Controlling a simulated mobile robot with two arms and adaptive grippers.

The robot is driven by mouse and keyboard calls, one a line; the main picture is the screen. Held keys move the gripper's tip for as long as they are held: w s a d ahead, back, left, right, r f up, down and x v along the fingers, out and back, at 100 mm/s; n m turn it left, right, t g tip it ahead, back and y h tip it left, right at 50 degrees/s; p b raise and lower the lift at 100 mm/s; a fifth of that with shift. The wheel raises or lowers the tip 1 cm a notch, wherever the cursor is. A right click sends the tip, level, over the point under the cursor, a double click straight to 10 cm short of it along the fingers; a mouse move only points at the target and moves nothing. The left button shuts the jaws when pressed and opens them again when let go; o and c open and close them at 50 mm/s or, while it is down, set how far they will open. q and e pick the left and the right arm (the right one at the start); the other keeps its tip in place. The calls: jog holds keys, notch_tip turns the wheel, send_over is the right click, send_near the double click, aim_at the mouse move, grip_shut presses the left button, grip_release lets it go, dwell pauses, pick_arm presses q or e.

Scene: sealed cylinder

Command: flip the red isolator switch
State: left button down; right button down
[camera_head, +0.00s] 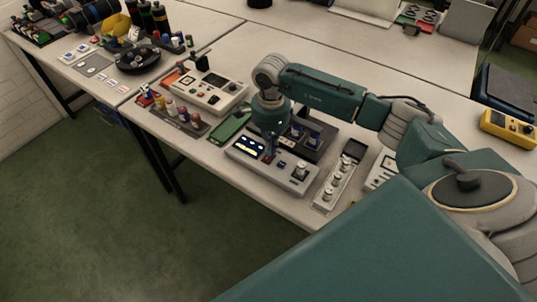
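My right arm reaches in from the right and bends down over the table. Its gripper (270,147) points down at a grey control box (286,178) with a lit display (248,146) and knobs on top. The fingers are small, dark and partly hidden by the wrist, so I cannot tell whether they are open or shut, or whether they touch the box. I cannot make out a red isolator switch clearly; the wrist and gripper cover part of the box top. My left gripper is not in view.
A white instrument box (208,92) stands behind left of the grey box. A tray of coloured knobs (180,117), a green board (231,125) and a strip of round knobs (339,184) lie close around. A yellow device (508,128) sits far right. The back table's middle is clear.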

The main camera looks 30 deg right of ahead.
jog(key=shift+s+f+b, duration=0.1)
jog(key=shift+f+b, duration=0.2)
jog(key=shift+f, duration=0.1)
jog(key=shift+r, duration=0.15)
jog(key=shift+r+p, duration=0.5)
jog(key=shift+r, duration=0.1)
jog(key=shift+r+p, duration=1.45)
jog(key=shift+r, duration=1.35)
jog(key=shift+a, duration=0.1)
